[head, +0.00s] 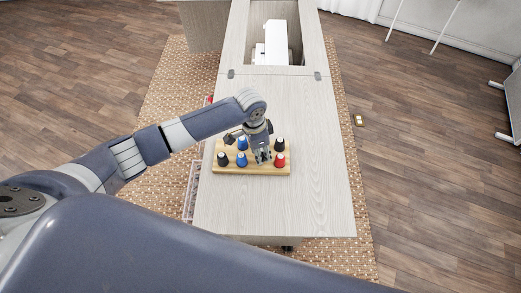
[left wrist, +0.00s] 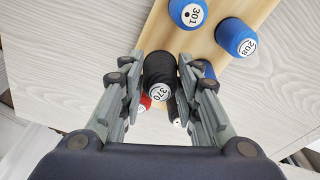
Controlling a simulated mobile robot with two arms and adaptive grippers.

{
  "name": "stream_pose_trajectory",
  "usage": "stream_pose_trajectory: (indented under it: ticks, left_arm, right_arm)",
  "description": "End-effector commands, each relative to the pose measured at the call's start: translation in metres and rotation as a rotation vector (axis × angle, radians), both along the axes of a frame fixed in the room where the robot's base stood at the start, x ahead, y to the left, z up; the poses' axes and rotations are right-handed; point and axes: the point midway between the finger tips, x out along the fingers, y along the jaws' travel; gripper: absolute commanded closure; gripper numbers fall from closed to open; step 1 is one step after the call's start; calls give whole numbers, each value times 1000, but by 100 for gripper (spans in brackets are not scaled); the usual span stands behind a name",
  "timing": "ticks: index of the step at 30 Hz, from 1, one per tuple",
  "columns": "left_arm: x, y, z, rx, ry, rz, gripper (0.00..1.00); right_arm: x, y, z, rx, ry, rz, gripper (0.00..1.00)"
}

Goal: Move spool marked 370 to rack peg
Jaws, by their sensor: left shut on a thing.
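My left gripper (head: 262,156) reaches down over the wooden spool rack (head: 232,171) on the cabinet top. In the left wrist view its fingers close on the sides of a black spool marked 370 (left wrist: 160,72), whose white label faces the camera. Whether this spool is clear of the rack or touching it, I cannot tell. In the head view the fingers largely hide it. My right gripper is not in view.
A red spool (head: 280,160) and black spools (head: 222,158) (head: 279,144) are close to the gripper. The cabinet top (head: 320,195) is clear at right and front. A white machine (head: 275,42) sits in the far opening.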

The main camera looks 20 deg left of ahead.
Motion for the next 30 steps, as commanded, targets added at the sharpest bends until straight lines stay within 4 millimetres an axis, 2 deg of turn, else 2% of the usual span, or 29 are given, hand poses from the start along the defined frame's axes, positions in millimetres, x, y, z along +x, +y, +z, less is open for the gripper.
stream_pose_trajectory:
  ticks: [19,29,30]
  left_arm:
    - [0,0,-17,1,1,0,83]
    - [0,0,-18,0,0,0,83]
    - [0,0,-18,0,0,0,61]
  right_arm:
    - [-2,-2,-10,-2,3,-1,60]
    - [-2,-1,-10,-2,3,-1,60]
    - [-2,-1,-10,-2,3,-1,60]
